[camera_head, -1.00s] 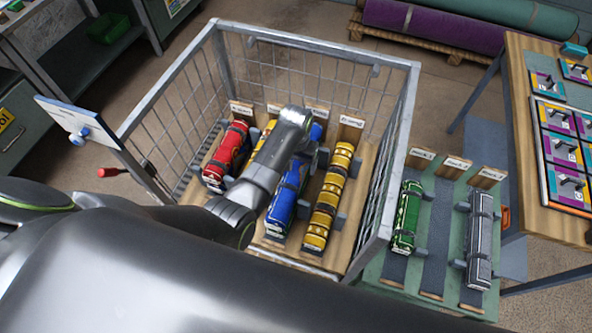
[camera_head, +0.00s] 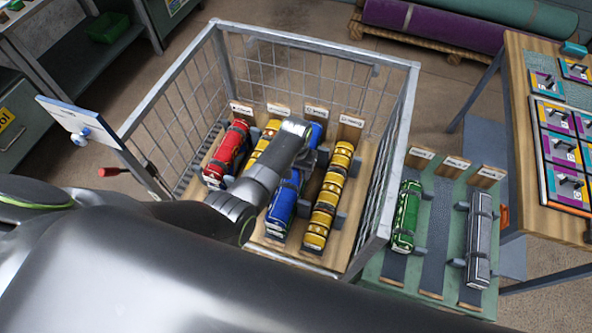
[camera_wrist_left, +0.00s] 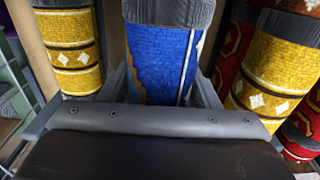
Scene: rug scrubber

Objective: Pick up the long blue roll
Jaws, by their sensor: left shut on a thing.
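The long blue roll (camera_head: 283,212) lies in the wire cage between two yellow rolls, with dark bands around it. My left gripper (camera_head: 304,160) reaches down over its middle and is shut on it. The gripper and wrist hide the roll's middle; its blue far end shows beyond. In the left wrist view the blue roll (camera_wrist_left: 160,62) runs between the two fingers, with a dark band at the top. I cannot tell whether it is clear of the wooden rack. My right gripper is not in view.
A yellow roll (camera_head: 328,195) lies close on the right; another yellow roll (camera_head: 262,143) and a red roll (camera_head: 228,153) lie on the left. The cage's metal rim (camera_head: 330,54) surrounds them. Outside, a green roll (camera_head: 406,217) and a grey roll (camera_head: 480,238) lie on a rack.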

